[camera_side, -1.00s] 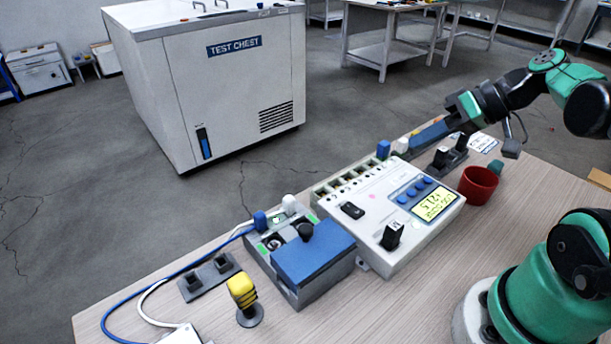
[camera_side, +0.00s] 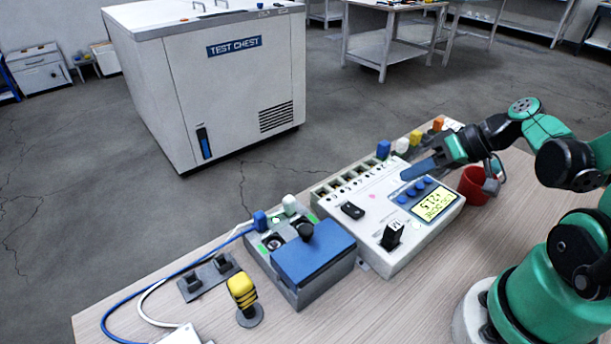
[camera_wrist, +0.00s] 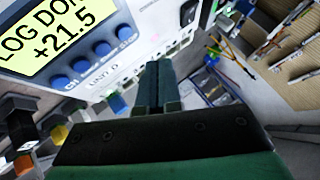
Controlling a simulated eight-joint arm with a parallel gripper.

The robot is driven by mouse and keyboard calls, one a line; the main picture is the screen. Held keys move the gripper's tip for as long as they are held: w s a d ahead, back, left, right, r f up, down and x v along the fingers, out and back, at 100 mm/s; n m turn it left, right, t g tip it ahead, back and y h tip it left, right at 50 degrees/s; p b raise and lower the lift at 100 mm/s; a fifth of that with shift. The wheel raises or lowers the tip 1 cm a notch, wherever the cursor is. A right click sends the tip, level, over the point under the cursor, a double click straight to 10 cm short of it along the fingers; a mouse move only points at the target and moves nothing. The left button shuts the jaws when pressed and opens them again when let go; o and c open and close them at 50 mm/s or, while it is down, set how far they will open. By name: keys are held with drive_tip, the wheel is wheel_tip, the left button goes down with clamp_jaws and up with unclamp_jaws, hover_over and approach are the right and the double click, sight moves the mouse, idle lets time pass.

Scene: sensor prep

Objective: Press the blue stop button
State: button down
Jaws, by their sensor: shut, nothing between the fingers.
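The blue stop button (camera_wrist: 125,33) is the last of a row of round blue buttons in the wrist view, at the display's edge, with its label partly readable. The row also shows in the side view on the white instrument (camera_side: 373,199). My gripper (camera_side: 406,175) is shut and empty, its blue fingers slanting down over the instrument's far right part, close to the buttons. In the wrist view the fingers (camera_wrist: 160,68) lie together, right of and below the stop button, apart from it in the picture. Their height above the panel is hard to tell.
The lit display (camera_side: 436,205) sits beside the buttons; the wrist view reads "LOG DON" and "+21.5". A black rocker switch (camera_side: 352,210) and a black upright block (camera_side: 392,236) stand on the panel. A red cup (camera_side: 473,184) is partly behind my arm. A blue-lidded box (camera_side: 313,252) stands left.

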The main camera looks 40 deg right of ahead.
drive_tip(key=shift+f, duration=1.25)
idle(1.6)
drive_tip(key=shift+r, duration=2.5)
